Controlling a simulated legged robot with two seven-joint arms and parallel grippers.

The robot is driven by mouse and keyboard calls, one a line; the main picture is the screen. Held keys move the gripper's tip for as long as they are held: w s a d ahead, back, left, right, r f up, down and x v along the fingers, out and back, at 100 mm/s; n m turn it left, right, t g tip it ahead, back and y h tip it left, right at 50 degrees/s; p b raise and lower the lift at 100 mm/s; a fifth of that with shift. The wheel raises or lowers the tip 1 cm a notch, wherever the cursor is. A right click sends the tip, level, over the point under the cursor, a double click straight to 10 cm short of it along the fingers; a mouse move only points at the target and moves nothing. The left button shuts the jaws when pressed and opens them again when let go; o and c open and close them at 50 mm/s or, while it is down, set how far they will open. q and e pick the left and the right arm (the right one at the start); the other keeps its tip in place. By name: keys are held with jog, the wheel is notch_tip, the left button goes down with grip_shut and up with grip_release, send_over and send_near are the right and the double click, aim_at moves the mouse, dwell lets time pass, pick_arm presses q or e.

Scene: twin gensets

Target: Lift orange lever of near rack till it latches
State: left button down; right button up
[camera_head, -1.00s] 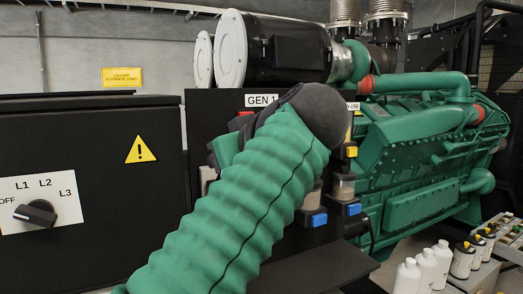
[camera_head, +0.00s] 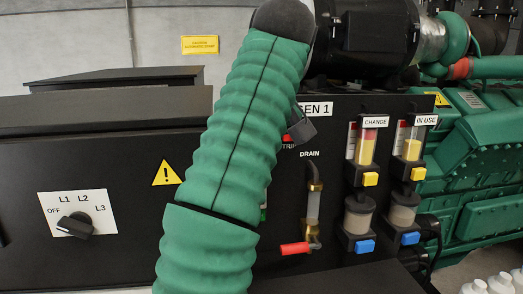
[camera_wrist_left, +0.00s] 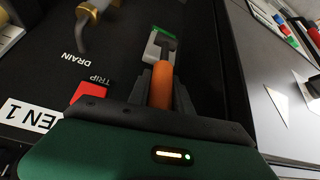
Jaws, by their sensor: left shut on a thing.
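The orange lever (camera_wrist_left: 162,82) shows in the left wrist view, between the fingers of my left gripper (camera_wrist_left: 162,97), which is shut on it. The lever meets a grey-white base plate with a green patch (camera_wrist_left: 155,45). In the head view, my green-sleeved arm covers the lever and most of the gripper; a dark part of the gripper (camera_head: 301,129) shows beside the GEN 1 label. Whether the lever is latched cannot be told. My right gripper is not in view.
The black panel carries a red TRIP button (camera_wrist_left: 91,92), a drain valve with red handle (camera_head: 295,248), and yellow and blue filter knobs to the right. A rotary switch (camera_head: 75,225) is at left. White bottles (camera_head: 490,284) stand at lower right.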

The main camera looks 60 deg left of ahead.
pick_arm(q)
jog(key=shift+f, duration=0.15)
jog(key=c, duration=1.2)
grip_release()
jog(key=shift+o, duration=0.2)
